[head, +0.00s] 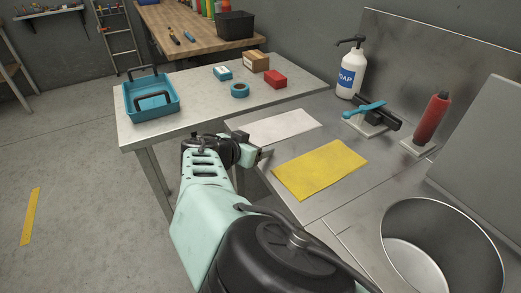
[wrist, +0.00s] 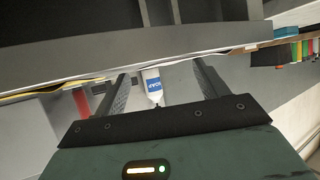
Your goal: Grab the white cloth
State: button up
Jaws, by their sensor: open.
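The white cloth (head: 285,128) lies flat on the metal counter in the head view, behind the yellow cloth (head: 322,168). In the wrist view the white cloth (wrist: 185,59) shows only as a thin edge-on strip, with the yellow cloth (wrist: 42,89) at its left. My gripper (head: 261,154) is at the counter's left edge, near the white cloth's front left corner. In the wrist view my gripper's (wrist: 161,72) two fingers are spread, with nothing held between them. Whether a finger touches the cloth cannot be told.
A soap bottle (head: 350,72), a black holder with a blue tool (head: 366,110) and a red bottle (head: 432,118) stand behind the cloths. A round metal basin (head: 443,252) is at front right. A side table (head: 195,100) holds a blue toolbox (head: 150,98) and small items.

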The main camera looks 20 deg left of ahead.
jog(key=shift+w+f, duration=0.15)
jog(key=shift+w, duration=0.15)
jog(key=shift+c, duration=0.3)
jog(key=shift+d, duration=0.1)
grip_shut()
dwell(0.3)
notch_tip(320, 180, up, 12)
jog(key=p, duration=0.1)
dwell(0.3)
notch_tip(320, 180, up, 18)
jog(key=p, duration=0.4)
jog(key=shift+p, duration=0.3)
